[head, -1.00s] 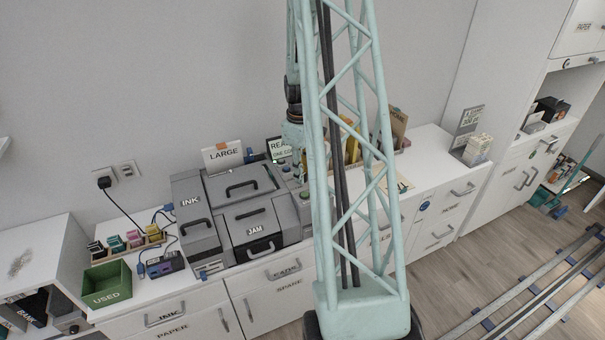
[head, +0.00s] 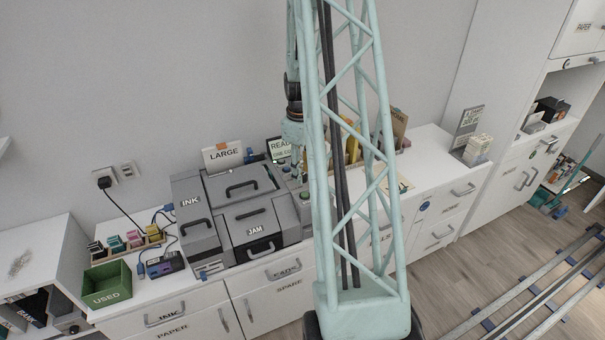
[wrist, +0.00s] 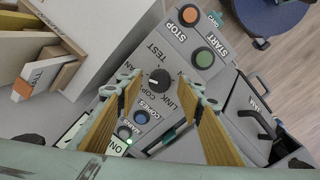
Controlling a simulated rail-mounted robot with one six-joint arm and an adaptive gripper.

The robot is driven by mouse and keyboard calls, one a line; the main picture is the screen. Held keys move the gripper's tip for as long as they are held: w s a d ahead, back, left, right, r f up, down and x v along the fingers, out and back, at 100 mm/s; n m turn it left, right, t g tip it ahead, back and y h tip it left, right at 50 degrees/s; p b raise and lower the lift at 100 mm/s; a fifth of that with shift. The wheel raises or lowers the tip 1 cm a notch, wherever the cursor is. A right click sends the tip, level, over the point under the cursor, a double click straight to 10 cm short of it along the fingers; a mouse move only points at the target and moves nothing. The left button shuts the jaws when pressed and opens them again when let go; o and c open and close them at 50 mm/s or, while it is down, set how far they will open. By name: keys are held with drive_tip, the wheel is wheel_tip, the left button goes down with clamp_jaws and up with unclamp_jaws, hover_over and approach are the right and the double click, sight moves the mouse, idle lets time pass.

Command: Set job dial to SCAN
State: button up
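The job dial (wrist: 160,78) is a round black knob with a small white mark, on the grey control panel (wrist: 175,62). Labels TEST, LINK and COPY surround it. A label ending in "AN" at its left is partly covered by a finger. The white mark is on the knob's lower left side; I cannot tell surely which label it points to. My gripper (wrist: 163,90) is open, with one yellow-padded finger on each side of the dial and visible gaps. In the head view my gripper hangs over the panel (head: 305,197), partly hidden by my column.
An orange STOP button (wrist: 189,15) and green START button (wrist: 204,58) sit near the dial. The grey machine (head: 255,226) with JAM and INK covers adjoins the panel. A READY display (head: 280,149) stands behind.

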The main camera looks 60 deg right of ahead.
wheel_tip(320, 180, up, 11)
drive_tip(key=shift+a, duration=0.25)
idle(0.5)
idle(0.3)
idle(0.4)
